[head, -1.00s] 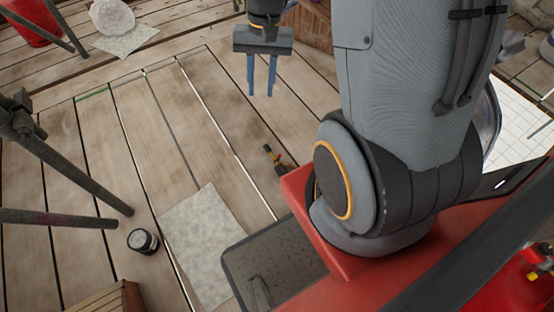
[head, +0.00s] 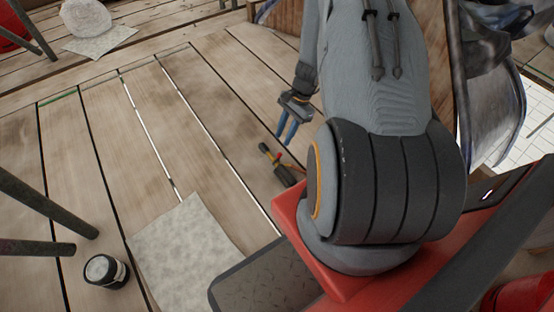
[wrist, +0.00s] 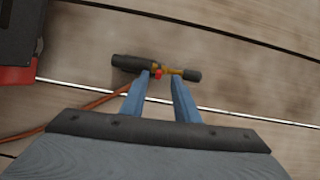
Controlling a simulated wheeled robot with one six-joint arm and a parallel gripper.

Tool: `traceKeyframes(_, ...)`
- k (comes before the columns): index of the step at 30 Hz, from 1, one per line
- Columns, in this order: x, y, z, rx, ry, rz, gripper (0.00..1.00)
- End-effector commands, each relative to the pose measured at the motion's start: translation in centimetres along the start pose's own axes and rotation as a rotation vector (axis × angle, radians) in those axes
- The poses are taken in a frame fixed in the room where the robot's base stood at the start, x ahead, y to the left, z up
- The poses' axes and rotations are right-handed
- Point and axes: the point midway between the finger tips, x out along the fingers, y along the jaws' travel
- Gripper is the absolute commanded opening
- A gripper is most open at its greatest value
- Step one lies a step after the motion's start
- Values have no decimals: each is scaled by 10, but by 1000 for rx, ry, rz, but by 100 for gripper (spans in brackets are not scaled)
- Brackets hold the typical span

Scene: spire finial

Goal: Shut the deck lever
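A small tool-like fitting (head: 278,165), with a black body, a yellow middle and a dark end, lies on the wooden deck; I cannot tell for sure that it is the deck lever. In the wrist view the fitting (wrist: 130,63) lies crosswise beyond my fingertips, with a red knob (wrist: 158,73) at its yellow middle. An orange hose (wrist: 85,107) shows near it. My gripper (head: 287,140) has two blue fingers, apart with nothing held. In the wrist view my gripper (wrist: 161,76) has its fingertips overlapping the fitting's middle; contact cannot be told.
A pale sheet (head: 185,255) and a black-and-white can (head: 105,271) are on the deck at lower left. Dark poles (head: 45,205) stand at the left. A white bundle (head: 86,18) sits at the back left. The planks left of my gripper are clear.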

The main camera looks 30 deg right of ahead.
Motion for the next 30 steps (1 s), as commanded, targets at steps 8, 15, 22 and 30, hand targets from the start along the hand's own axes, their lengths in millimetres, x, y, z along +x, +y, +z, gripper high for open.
traceKeyframes(8, 35, 0, -19, 59, -11, -10, 28)
traceKeyframes(15, 71, 0, -18, 57, -11, -9, 28)
traceKeyframes(22, 98, 0, -18, 58, -11, -10, 28)
traceKeyframes(30, 103, 0, -17, 55, -10, -11, 28)
